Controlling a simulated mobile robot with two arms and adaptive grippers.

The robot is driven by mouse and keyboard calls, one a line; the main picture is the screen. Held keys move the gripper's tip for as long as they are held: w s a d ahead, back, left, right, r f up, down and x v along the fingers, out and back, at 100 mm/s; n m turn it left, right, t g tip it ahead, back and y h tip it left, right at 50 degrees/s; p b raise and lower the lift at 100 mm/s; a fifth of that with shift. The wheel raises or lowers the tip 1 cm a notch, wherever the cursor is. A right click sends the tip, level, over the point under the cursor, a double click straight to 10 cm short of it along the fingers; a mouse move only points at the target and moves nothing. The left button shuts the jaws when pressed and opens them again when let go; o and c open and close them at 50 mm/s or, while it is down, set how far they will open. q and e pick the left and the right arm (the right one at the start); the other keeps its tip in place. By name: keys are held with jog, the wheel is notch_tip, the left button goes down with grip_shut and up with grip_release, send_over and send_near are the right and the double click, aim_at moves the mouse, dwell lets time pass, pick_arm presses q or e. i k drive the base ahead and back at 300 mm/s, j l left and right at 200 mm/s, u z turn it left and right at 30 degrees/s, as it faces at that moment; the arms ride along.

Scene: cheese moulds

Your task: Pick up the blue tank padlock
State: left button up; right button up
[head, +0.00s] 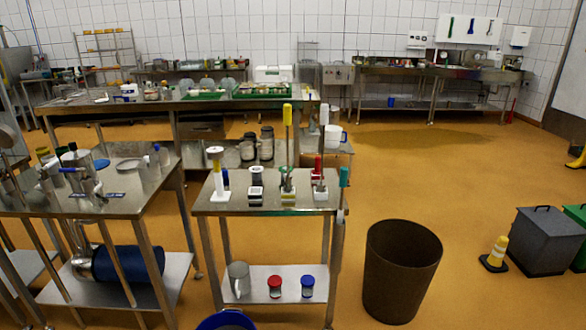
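I cannot make out a padlock for certain. Small blue items show on the left steel table (140,207): a blue-handled fitting (70,169) among metal parts, and a flat blue piece (116,195) near the front edge. They are too small to identify. Neither of my grippers is in view.
A small steel trolley (211,208) with upright brushes stands in the centre; its lower shelf holds a jug (239,278) and two lidded jars. Open floor lies behind the bin.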

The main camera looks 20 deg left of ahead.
aim_at(225, 172)
jog(key=j+z, duration=0.25)
jog(key=j, duration=0.2)
jog(key=j+z, duration=0.25)
jog(key=j, duration=0.25)
jog(key=j+z, duration=0.3)
jog(key=j, duration=0.2)
jog(key=k+j+z, duration=0.1)
jog(key=j+z, duration=0.15)
jog(key=j, duration=0.2)
jog(key=k+j+z, duration=0.25)
jog(key=j, duration=0.15)
jog(key=i+j, duration=0.05)
jog(key=i, duration=0.05)
